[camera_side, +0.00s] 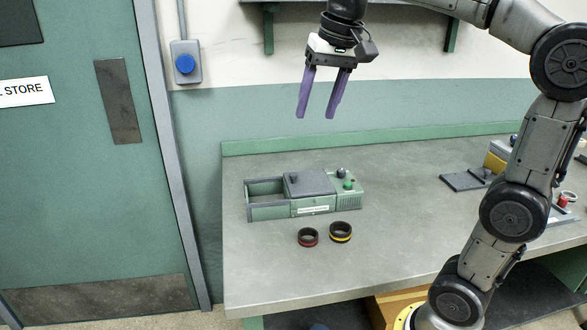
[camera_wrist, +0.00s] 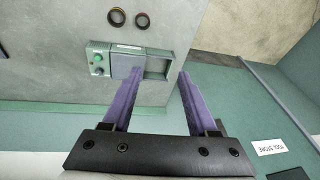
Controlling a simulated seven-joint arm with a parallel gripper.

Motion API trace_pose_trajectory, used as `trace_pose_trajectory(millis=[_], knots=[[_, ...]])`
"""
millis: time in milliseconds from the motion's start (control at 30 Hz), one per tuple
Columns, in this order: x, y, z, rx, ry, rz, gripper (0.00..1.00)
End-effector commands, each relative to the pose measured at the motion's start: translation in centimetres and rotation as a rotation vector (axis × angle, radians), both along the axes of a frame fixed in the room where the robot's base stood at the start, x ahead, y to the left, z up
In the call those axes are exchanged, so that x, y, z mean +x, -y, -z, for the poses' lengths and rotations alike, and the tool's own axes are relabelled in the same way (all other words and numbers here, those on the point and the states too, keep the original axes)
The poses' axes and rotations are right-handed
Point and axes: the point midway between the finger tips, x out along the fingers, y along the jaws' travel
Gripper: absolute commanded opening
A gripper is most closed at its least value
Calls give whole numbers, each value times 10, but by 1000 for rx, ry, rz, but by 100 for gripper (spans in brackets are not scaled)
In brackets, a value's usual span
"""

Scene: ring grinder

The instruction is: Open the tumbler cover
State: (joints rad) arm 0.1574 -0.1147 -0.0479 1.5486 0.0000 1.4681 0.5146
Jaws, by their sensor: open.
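The green ring grinder (camera_side: 275,208) stands on the bench, left of the middle in the side view. Its flat grey tumbler cover (camera_side: 312,183) lies over the middle part, with a small dark knob (camera_side: 293,178) near its left end. An open bay (camera_side: 265,193) shows to the left of the cover. In the wrist view the cover (camera_wrist: 124,66) lies beside the open bay (camera_wrist: 157,67). My gripper (camera_side: 316,116) is open and empty, with purple fingers pointing down, high above the grinder and touching nothing. In the wrist view a fingertip partly overlaps the cover, and the knob is not clear.
A red-banded ring (camera_side: 308,237) and a yellow-banded ring (camera_side: 340,232) lie in front of the grinder. A green button (camera_side: 348,184) and dark knob sit at its right end. Other equipment (camera_side: 467,180) stands further right. A wall shelf (camera_side: 410,5) is above; the bench between is clear.

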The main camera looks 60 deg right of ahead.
Motion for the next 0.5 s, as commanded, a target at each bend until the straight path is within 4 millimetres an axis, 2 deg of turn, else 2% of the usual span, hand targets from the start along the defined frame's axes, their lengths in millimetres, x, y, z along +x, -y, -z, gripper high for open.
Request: trace_pose_trajectory(millis=[33,167,267,400,500], knots=[[20,11,-1,9,-21,41,59],[61,38,2,31,-70,140,59],[92,62,13,47,-108,208,59],[129,98,40,65,-159,285,59],[149,123,65,73,-189,318,59]])
